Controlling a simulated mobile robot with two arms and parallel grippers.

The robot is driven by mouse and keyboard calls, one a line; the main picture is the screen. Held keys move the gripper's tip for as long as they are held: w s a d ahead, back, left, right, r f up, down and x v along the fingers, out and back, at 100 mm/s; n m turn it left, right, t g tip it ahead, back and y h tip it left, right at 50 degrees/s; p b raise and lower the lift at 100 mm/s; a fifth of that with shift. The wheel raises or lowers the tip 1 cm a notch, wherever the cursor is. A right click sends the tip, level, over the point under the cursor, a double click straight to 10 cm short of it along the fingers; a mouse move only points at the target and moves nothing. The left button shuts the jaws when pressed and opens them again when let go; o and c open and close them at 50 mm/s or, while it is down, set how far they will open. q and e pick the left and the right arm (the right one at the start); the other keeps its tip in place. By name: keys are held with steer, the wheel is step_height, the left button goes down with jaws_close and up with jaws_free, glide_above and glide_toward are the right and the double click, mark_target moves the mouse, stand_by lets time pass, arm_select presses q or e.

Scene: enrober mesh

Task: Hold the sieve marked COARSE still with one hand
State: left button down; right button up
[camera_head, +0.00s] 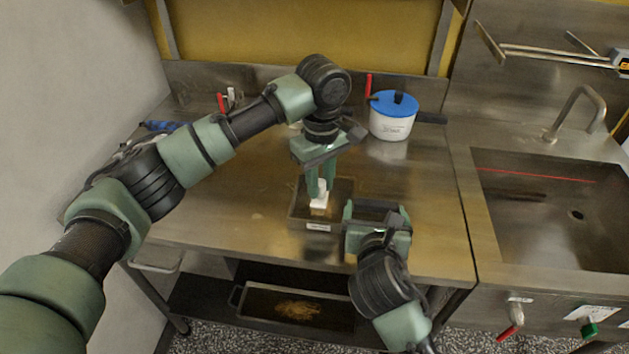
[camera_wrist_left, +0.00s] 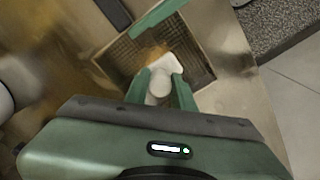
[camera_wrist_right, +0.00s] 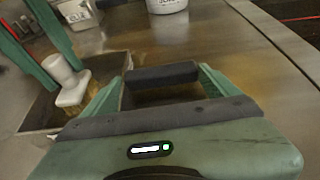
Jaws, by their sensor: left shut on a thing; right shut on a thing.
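The sieve (camera_head: 343,222) is a shallow square metal frame with a mesh floor, lying on the steel table near its front edge. Its front has a small white label, too small to read. My right gripper (camera_head: 377,208) is at its right side, shut on a dark bar-shaped handle (camera_wrist_right: 162,74); the join to the frame is hard to see. My left gripper (camera_head: 321,186) points down over the sieve, shut on a white tool (camera_wrist_left: 183,66) with a round knob and flat base. The tool is in the sieve area beside some orange-brown crumbs (camera_wrist_left: 150,51); contact with the mesh is unclear.
A white pot with a blue lid (camera_head: 394,103) and dark handle stands at the back right of the table. A sink (camera_head: 545,215) with a tap is to the right. A tray (camera_head: 262,313) with crumbs is on the lower shelf. Blue and red-handled items lie at back left.

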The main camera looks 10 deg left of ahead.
arm_select(q)
steer(key=shift+d+f, duration=0.1)
steer(key=shift+d, duration=1.1)
steer(key=shift+a, duration=2.1)
step_height(320, 180, up, 6)
arm_select(e)
steer(key=o, duration=1.2)
steer(key=shift+o, duration=0.2)
